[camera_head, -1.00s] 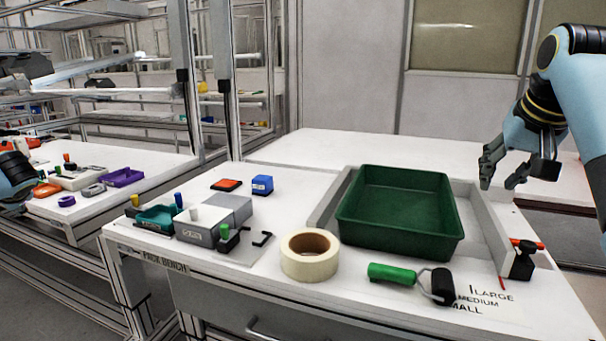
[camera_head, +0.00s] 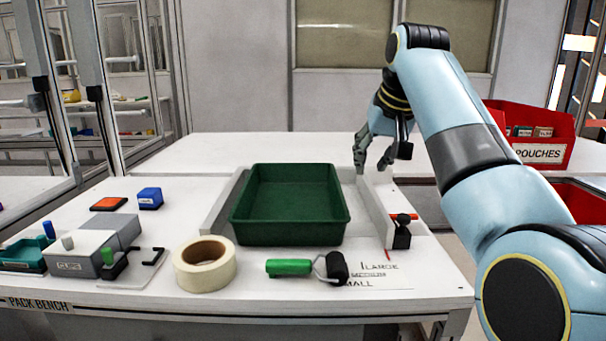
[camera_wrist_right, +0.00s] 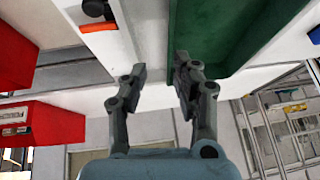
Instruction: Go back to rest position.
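My right gripper (camera_head: 372,162) hangs above the right side of the white pack bench, just right of the green tray (camera_head: 291,238). Its fingers are apart with nothing between them. In the right wrist view the gripper (camera_wrist_right: 158,72) is also open and empty, with the tray (camera_wrist_right: 225,40) beyond it to the right. My right arm comes in from the right side of the head view. My left gripper is not in view. No helmet shell shows in these frames.
On the bench (camera_head: 130,288) lie a tape roll (camera_head: 205,264), a green-handled roller (camera_head: 290,267), a grey box (camera_head: 90,246), a blue block (camera_head: 150,198) and an orange-topped pad (camera_head: 108,204). A red pouches bin (camera_head: 535,130) stands at right. The tray is empty.

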